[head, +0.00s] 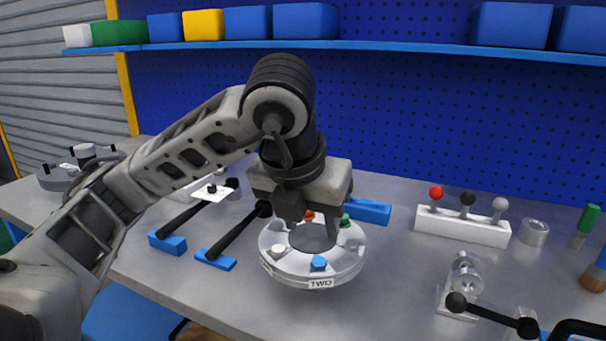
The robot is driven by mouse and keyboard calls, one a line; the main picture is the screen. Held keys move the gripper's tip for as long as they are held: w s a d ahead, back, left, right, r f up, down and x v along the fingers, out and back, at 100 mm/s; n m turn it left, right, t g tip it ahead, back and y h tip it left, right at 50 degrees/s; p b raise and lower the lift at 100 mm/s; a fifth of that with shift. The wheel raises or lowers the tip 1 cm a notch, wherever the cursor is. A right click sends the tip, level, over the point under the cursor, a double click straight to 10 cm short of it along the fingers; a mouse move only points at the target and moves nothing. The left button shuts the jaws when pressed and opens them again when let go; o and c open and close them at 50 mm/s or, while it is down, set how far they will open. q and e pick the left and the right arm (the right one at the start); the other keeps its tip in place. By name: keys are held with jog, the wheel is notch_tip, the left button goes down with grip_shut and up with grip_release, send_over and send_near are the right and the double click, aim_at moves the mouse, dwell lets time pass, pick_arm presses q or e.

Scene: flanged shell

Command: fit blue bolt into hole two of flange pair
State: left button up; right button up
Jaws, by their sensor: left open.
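The round pale flange pair (292,264) stands on the bench in the middle of the head view, with a label reading TWO on its front. The blue bolt (319,263) shows its head on the front of the flange, just above that label. I cannot tell how deep it sits. An orange bolt (309,215), a green bolt (345,220) and a white bolt (278,251) are also on the flange. My left gripper (312,226) points down over the flange centre, open and empty, behind the blue bolt and apart from it. It partly hides the back of the flange.
Black-handled levers with blue bases (215,260) lie left of the flange. A white block with coloured knobs (462,226) and a metal cylinder (534,232) stand to the right. A clear fixture with a black-knobbed lever (490,314) is at front right. A blue shelf (400,48) spans the back.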

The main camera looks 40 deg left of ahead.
pick_arm(q)
jog(key=p+v, duration=0.2)
jog(key=v, duration=0.4)
jog(key=shift+r, duration=0.3)
jog(key=shift+s, duration=0.15)
